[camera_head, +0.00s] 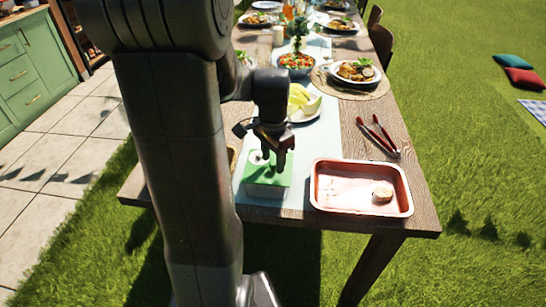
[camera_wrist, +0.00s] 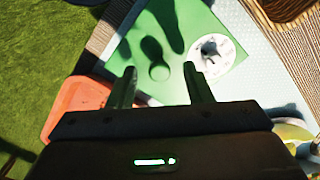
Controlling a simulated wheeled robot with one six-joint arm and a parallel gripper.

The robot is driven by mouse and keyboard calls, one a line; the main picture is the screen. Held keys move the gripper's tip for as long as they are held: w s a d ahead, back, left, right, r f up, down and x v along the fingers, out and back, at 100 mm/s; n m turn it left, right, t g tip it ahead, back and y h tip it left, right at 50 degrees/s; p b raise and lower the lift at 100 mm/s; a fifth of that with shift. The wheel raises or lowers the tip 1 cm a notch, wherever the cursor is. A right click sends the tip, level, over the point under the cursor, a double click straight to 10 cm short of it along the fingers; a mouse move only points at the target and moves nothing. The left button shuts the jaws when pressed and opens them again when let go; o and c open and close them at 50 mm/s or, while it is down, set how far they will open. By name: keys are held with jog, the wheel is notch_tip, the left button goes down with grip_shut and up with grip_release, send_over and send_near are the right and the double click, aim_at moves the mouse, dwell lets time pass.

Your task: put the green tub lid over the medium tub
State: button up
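The green lid (camera_head: 276,178) is square and lies at the near end of the table. My gripper (camera_head: 279,168) points down over the lid. Finger shadows fall on the lid.
A copper-coloured tray (camera_head: 340,196) holding a small round item (camera_head: 383,193) stands right of the lid. Red-handled tongs (camera_head: 381,137) lie behind the tray. A plate with yellow melon slices (camera_head: 304,101) is behind my gripper. A wicker item (camera_wrist: 285,8) is close by.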

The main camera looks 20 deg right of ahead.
notch_tip(320, 180, up, 14)
jog(key=p, duration=0.2)
dwell(0.4)
jog(key=shift+f, duration=0.1)
notch_tip(320, 180, down, 14)
jog(key=shift+r+b, duration=0.1)
jog(key=shift+b, duration=0.85)
jog(key=shift+r, duration=0.25)
